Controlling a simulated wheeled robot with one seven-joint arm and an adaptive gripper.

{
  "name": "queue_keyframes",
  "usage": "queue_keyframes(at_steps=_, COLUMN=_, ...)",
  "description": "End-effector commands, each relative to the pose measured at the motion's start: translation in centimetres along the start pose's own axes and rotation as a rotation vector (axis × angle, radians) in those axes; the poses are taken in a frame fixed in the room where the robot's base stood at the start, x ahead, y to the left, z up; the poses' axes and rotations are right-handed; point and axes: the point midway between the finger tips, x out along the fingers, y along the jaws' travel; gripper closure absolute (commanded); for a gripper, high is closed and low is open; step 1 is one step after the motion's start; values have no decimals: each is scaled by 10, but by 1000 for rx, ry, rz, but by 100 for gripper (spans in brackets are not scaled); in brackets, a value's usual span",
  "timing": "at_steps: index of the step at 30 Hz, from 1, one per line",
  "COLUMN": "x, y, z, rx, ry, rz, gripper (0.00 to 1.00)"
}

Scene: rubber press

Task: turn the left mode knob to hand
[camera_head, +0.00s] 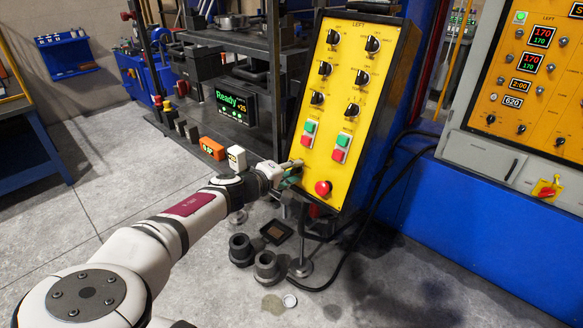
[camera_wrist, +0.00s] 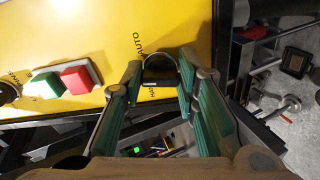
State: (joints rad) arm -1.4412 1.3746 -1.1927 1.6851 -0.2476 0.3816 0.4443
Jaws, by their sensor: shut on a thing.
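The yellow control panel (camera_head: 331,128) stands tilted in the middle of the head view. My gripper (camera_head: 292,165) is at its lower left edge, below the left red button (camera_head: 307,142). In the wrist view a dark, round-topped knob (camera_wrist: 160,68), the left mode knob, sits between the fingertips of my gripper (camera_wrist: 162,76). The green-padded fingers are shut on its two sides. The word AUTO is printed on the panel beside the knob. The knob is hidden behind my gripper in the head view, and its pointer cannot be made out.
A red emergency stop (camera_head: 322,188) is just below and right of my gripper. The green button (camera_wrist: 45,85) and red button (camera_wrist: 78,79) are close to the fingers. Dark metal parts (camera_head: 268,266) stand on the floor below. A cable runs behind the panel.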

Motion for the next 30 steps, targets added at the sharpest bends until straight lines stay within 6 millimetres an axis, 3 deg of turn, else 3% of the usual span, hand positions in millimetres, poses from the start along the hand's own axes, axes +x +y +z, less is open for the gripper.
queue_keyframes(at_steps=21, x=-2, y=3, z=-2, rx=-667, ry=2, rz=-58, gripper=100)
queue_keyframes(at_steps=30, x=-1, y=2, z=-2, rx=-870, ry=3, rz=-74, gripper=100)
